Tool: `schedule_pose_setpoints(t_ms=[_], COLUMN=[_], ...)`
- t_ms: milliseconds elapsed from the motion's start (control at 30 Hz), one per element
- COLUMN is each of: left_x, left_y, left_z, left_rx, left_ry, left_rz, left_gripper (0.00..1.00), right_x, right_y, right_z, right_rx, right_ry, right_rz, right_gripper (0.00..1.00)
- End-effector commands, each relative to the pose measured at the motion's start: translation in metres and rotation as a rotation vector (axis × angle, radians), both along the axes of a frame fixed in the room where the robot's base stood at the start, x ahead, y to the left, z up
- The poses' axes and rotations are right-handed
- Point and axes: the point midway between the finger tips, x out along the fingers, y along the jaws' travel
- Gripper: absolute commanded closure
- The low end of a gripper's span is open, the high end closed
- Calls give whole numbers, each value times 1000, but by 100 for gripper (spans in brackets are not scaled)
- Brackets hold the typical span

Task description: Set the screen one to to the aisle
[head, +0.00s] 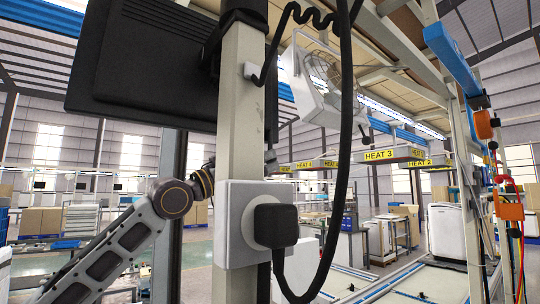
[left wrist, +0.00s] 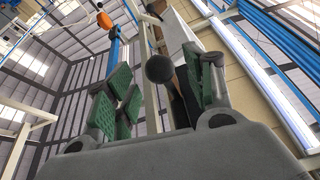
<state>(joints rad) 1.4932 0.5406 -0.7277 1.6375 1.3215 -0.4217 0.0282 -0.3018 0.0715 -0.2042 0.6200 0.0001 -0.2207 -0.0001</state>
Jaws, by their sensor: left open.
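The screen (head: 140,65) is a large black panel at the upper left of the head view, fixed to a pale upright post (head: 240,120). My left arm comes in from the lower left and reaches behind this post, which hides its gripper in the head view. In the left wrist view my left gripper (left wrist: 160,95) is open, its green-padded fingers spread apart. A dark round knob (left wrist: 159,68) shows between the fingers; I cannot tell whether they touch it. My right gripper is not in view.
A grey box with a black plug (head: 268,225) sits on the post, and a black cable (head: 345,130) loops down in front. A fan (head: 322,72) hangs behind. Blue and orange equipment (head: 484,124) stands at the right. Yellow HEAT signs (head: 378,156) hang farther back.

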Motion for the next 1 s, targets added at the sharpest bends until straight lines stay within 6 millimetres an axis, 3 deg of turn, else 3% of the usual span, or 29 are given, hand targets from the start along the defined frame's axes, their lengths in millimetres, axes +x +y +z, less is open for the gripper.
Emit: schedule_pose_setpoints(t_ms=[300,700,1000], left_x=[15,18,18], left_y=[-22,-25,-25], left_z=[11,12,12], left_rx=[1,1,1], left_ry=[1,1,1], left_rz=[-1,0,0], left_gripper=[47,47,83], right_x=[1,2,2], right_y=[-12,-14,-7], right_z=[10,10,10], right_rx=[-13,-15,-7], right_ry=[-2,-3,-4], right_rz=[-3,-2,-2], right_gripper=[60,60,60])
